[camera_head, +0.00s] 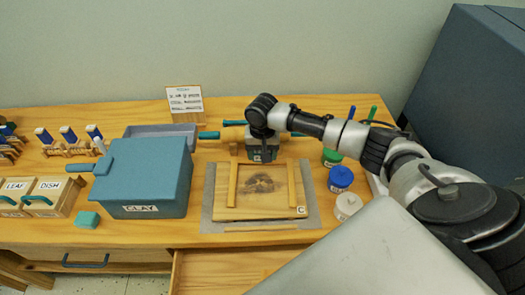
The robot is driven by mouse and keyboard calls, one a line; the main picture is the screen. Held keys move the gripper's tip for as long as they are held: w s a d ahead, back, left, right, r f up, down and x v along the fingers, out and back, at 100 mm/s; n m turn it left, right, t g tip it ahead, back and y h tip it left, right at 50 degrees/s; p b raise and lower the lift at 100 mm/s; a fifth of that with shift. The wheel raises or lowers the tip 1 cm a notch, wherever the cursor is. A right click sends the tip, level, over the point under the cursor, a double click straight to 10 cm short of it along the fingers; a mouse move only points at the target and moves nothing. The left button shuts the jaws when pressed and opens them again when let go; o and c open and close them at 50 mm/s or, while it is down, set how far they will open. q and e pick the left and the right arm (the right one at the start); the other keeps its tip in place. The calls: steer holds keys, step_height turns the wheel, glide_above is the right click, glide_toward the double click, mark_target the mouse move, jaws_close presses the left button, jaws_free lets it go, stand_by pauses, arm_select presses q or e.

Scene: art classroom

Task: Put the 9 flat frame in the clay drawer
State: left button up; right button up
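A blue lidded box with the label CLAY (150,170) stands left of the middle of the table. No thing marked 9 can be read in this view. A flat wooden board (255,207) with a dark smudge, a wooden strip along each side and a small C tag lies on a grey mat. My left gripper is not in view.
A wooden drawer (215,272) is pulled out at the table's front. LEAF (18,192) and DISH (52,196) boxes and a teal block (87,220) are at left. A grey tray (160,130) and sign (185,101) stand behind. Blue (341,178) and white jars (347,205) are right.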

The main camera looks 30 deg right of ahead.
steer(key=shift+f, duration=0.25)
steer(key=shift+f, duration=0.1)
steer(key=o, duration=1)
steer(key=shift+c, duration=0.2)
steer(key=shift+f, duration=0.1)
